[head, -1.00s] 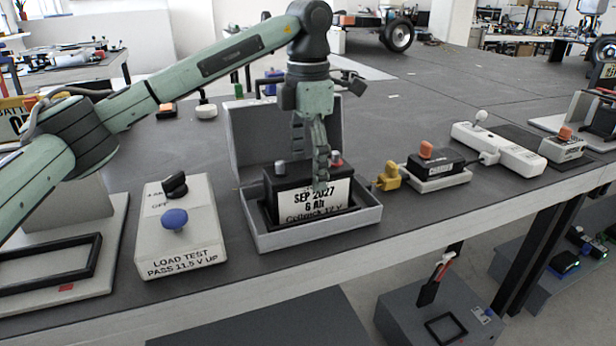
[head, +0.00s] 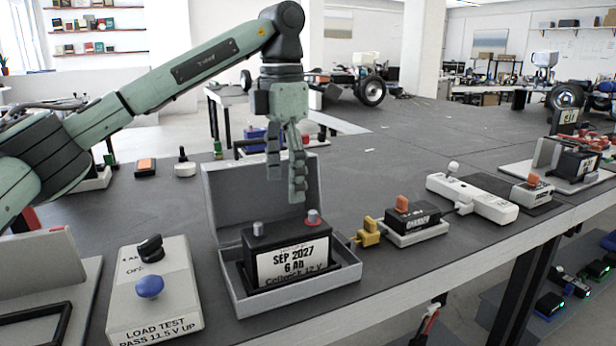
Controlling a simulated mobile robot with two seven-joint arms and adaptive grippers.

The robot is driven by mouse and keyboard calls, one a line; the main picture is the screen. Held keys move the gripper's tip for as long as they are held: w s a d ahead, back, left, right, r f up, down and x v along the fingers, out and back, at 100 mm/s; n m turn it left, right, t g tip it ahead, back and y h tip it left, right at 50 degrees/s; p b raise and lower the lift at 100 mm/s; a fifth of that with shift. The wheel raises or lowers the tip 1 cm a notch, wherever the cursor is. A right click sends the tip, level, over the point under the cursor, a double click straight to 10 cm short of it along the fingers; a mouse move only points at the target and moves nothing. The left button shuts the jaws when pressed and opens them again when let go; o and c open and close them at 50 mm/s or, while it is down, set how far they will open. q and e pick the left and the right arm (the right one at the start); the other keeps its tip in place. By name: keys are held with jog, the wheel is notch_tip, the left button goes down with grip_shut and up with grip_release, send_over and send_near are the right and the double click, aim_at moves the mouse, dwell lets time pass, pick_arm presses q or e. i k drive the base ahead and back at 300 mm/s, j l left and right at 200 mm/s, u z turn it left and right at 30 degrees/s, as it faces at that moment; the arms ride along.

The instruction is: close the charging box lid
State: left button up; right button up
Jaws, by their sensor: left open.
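The grey charging box (head: 290,301) stands on the dark workbench with its lid (head: 225,190) raised upright at the back. A black battery (head: 290,258) with a white label reading "SEP 2027 6 Ah" sits inside the box. My right gripper is out of view.
A load tester (head: 155,300) with a black switch and blue knob stands left of the box. To the right are a yellow plug (head: 368,233), a charger (head: 415,222) with an orange connector and a white power strip (head: 472,198).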

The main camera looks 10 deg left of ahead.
aim_at(240, 194)
jog(key=k, duration=1)
